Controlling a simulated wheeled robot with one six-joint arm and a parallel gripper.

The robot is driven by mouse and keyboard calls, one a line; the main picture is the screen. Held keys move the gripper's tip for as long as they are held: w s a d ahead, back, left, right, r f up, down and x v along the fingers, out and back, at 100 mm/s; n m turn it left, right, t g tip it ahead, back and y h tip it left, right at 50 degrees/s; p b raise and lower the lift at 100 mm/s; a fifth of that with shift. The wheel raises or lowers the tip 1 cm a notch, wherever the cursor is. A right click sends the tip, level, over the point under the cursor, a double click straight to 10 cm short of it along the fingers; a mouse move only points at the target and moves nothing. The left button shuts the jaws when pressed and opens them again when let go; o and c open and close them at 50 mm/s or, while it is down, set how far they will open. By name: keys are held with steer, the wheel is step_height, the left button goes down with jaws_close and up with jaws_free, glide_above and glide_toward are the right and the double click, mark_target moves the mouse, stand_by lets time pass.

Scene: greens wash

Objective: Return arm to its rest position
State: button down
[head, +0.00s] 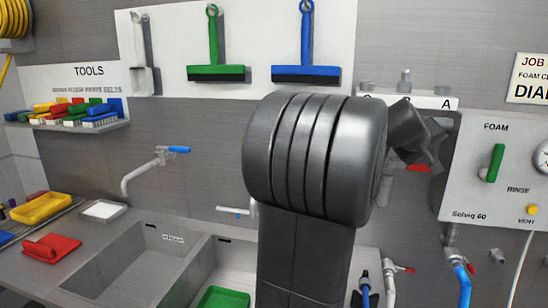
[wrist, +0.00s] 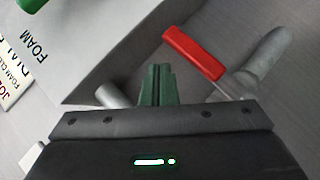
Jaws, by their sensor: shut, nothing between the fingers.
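My gripper (wrist: 158,72) shows in the wrist view as two green fingers, closed together and empty. A red valve lever (wrist: 194,52) on a grey pipe lies just right of the fingertips in that view. The fingers look apart from it, though the depth between them is hard to judge. In the head view my arm fills the middle, and its dark wrist end reaches to the wall beside the foam panel (head: 479,205). The fingers cannot be made out there. The red lever (head: 418,168) shows just below the wrist end.
The foam panel has a green handle (head: 495,163). Sinks (head: 150,262) and a counter with a red scoop-like item (head: 51,248) are at lower left. Green (head: 214,72) and blue (head: 306,73) squeegees hang above. A brush shelf (head: 68,125) is at left.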

steer(key=w+a+r+n+h+b, duration=0.1)
steer(key=a+n+h, duration=0.1)
steer(key=a, duration=0.3)
steer(key=w+a+r+n+t+h, duration=0.1)
steer(key=w+a+r+n+h, duration=0.1)
steer(key=a, duration=0.3)
steer(key=shift+a+r+h+b, duration=0.2)
steer(key=shift+a+h+b, duration=0.2)
steer(key=shift+h, duration=0.4)
steer(key=shift+s, duration=0.1)
stand_by(0.5)
